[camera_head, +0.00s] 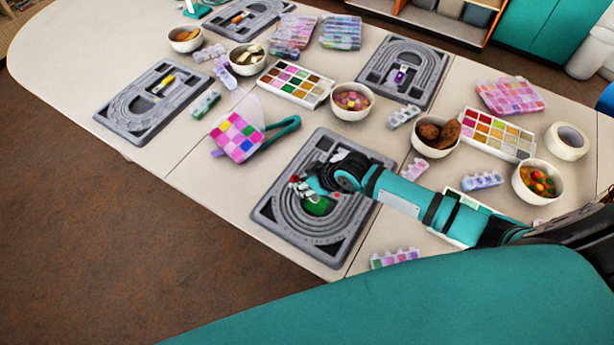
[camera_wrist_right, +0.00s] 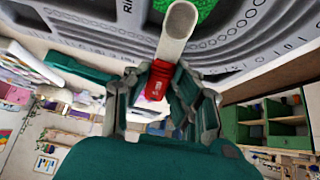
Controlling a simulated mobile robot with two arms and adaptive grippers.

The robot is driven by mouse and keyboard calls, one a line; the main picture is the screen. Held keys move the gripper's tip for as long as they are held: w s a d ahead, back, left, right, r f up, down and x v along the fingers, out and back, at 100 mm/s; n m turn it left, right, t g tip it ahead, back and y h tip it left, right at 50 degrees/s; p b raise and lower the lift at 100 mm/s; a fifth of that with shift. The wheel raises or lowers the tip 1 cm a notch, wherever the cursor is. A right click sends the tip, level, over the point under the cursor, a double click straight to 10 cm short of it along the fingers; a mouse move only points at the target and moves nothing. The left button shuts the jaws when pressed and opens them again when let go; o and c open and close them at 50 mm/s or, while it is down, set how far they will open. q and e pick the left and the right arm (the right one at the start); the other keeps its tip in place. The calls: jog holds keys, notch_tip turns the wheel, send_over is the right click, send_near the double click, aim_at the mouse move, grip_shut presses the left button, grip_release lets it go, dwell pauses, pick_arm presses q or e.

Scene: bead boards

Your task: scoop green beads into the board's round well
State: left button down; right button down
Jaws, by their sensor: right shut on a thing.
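The grey bead board (camera_head: 273,211) lies at the near edge of the table, with curved grooves around its middle. Green beads (camera_head: 318,208) fill a patch inside the innermost groove; they also show at the top of the right wrist view (camera_wrist_right: 203,10). My right gripper (camera_head: 311,186) is over the board, just beside the green patch. It is shut on a pale scoop (camera_wrist_right: 176,30) with a red band (camera_wrist_right: 158,80), which points toward the beads. The scoop's far end is hard to make out, and my gripper and arm hide part of the board, so I cannot tell which well is round.
A bowl of mixed beads (camera_head: 352,103) and a paint palette (camera_head: 297,85) stand behind the board. Other grey boards (camera_head: 150,100) lie farther off.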

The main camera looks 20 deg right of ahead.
aim_at(292, 177)
jog(key=shift+w+a+f+g+h, duration=0.45)
jog(key=shift+w+g+h, duration=0.25)
jog(key=shift+g, duration=0.3)
jog(key=shift+w+a+f+g+h+b, duration=0.25)
jog(key=shift+f+g+h+b, duration=0.1)
jog(key=shift+g+h+b, duration=0.1)
jog(key=shift+w+a+f+g+h+b, duration=0.1)
jog(key=shift+w+f+g+h+b, duration=0.1)
jog(key=shift+f+g+h+b, duration=0.2)
notch_tip(292, 177, up, 2)
jog(key=p, duration=0.1)
jog(key=g+p, duration=0.1)
jog(key=shift+w+a+r+p, duration=0.1)
jog(key=shift+r+p, duration=0.15)
jog(key=shift+p, duration=0.1)
jog(key=shift+a+r+h+p, duration=0.1)
jog(key=shift+r+h+p, duration=0.25)
jog(key=shift+r+p, duration=0.3)
jog(key=shift+w+r+g, duration=0.1)
jog(key=shift+w+g, duration=0.05)
jog(key=shift+g, duration=0.1)
